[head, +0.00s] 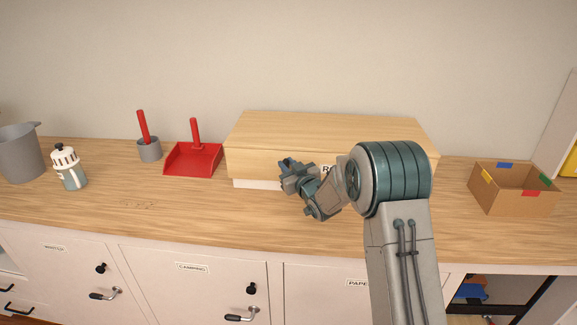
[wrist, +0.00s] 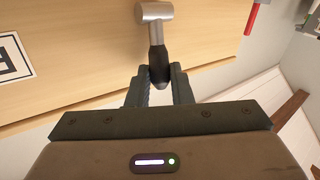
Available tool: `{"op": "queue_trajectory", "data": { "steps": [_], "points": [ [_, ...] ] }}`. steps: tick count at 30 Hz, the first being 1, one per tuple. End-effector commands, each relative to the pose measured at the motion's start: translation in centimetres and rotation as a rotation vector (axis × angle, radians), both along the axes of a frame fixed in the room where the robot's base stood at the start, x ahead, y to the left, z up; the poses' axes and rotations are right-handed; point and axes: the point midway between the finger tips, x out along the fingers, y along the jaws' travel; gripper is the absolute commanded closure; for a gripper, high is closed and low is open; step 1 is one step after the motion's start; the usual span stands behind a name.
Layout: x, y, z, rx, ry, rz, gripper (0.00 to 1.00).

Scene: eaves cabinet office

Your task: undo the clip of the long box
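The long box (head: 290,131) is a pale wooden chest with a lid, standing at the back of the counter against the wall. Its clip (wrist: 155,35) shows in the wrist view as a lever with a silver metal head and a black grip, on the box's wooden front. My gripper (head: 284,170) is at the box's front, left of its label. In the wrist view my gripper's fingers (wrist: 160,78) stand on both sides of the end of the black grip and look closed on it. In the head view my gripper hides the clip.
A red dustpan (head: 192,160) and a grey cup (head: 149,150) stand left of the box, with a bottle (head: 70,168) and a grey bucket (head: 20,153) farther left. An open cardboard box (head: 511,198) is at the right. The counter's front left is mostly clear.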

Motion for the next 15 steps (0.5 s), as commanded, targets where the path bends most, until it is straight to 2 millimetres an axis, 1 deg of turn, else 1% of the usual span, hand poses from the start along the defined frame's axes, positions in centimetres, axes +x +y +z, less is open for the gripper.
{"op": "queue_trajectory", "data": {
  "steps": [8,15],
  "points": [
    [-0.06,0.02,-0.21,0.0,-0.006,0.001,1.0],
    [-0.31,0.05,-0.8,-0.001,-0.062,0.002,1.0]
  ]
}}
